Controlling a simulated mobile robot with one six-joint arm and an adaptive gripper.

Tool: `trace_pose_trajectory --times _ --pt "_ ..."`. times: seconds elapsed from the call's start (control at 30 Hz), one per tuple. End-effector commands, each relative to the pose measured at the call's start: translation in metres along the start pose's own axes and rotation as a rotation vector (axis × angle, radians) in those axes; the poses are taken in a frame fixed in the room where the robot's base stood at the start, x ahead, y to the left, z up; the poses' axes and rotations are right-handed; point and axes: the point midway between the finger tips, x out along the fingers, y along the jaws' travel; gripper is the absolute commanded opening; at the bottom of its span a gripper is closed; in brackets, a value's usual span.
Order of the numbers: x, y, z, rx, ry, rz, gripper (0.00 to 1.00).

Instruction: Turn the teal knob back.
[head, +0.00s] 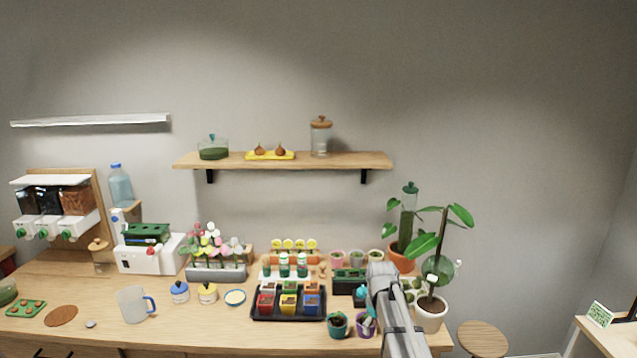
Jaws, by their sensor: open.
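A dispenser (50,222) with dark and brown fillings stands at the far left in the head view. Three small round green-teal knobs sit on its white fronts: a left knob (21,233), a middle knob (42,235) and a right knob (66,235). They are too small to tell how each is turned, or which one is truly teal. My grey arm reaches up from the bottom right, far from the dispenser. I cannot make out my gripper's fingers in this view.
Below the wall shelf (285,161), a black tray (289,318) with coloured pots stands on the bench left of my arm. A tall potted plant (432,310) is close at its right. A white mug (133,304) and a brown coaster (61,316) stand at the left front.

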Motion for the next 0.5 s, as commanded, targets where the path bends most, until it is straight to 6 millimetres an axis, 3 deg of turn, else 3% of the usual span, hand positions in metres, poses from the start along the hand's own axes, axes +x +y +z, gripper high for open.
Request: trace_pose_trajectory --times 0.03,0.3,0.5 --pt "0.011 -0.012 0.02 0.036 0.0 0.0 0.82" --pt "0.049 -0.066 0.115 0.322 0.0 0.0 0.82" --pt "0.065 -0.092 0.159 0.484 0.0 0.0 0.82"
